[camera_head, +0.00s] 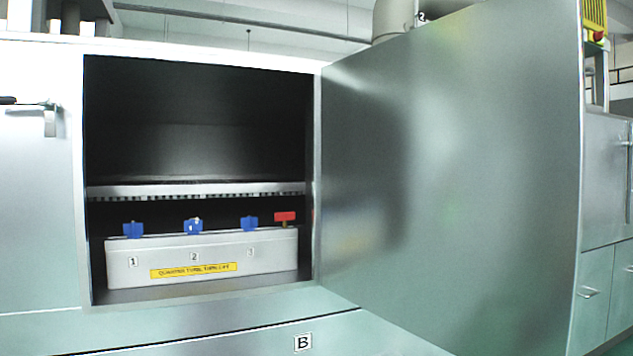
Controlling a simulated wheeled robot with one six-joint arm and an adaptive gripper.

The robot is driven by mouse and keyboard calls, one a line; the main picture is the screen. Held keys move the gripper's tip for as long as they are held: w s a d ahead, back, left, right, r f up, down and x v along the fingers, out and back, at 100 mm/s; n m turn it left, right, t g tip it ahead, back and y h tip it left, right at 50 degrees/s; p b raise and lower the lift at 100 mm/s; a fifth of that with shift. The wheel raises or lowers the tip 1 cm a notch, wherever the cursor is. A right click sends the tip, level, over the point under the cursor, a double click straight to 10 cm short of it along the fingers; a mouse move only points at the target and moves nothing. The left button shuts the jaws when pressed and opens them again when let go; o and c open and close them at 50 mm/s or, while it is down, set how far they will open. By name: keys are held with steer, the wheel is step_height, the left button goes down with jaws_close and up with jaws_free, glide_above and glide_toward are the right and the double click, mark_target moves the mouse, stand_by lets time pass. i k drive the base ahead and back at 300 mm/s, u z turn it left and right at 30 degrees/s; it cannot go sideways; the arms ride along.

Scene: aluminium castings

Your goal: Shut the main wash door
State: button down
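The main wash door (450,170) is a large flat metal panel standing wide open, hinged at the right side of the opening and swung out toward me. It fills much of the right half of the view. The wash chamber (200,120) behind the opening is dark inside and uncovered. A slotted metal rack edge (200,190) crosses it. My gripper is not in view, so its state and its distance from the door do not show.
Inside the chamber stands a light box (200,260) with blue valve handles (193,227), a red handle (285,217) and a yellow label. A handle or latch (45,117) sits on the left panel. More metal cabinets (605,180) stand at right, with a yellow-and-red control (596,20) above.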

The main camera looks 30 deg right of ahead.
mark_target(453, 145)
steer(key=u, duration=2.45)
steer(key=k, duration=2.75)
steer(key=z, duration=1.25)
steer(key=i, duration=1)
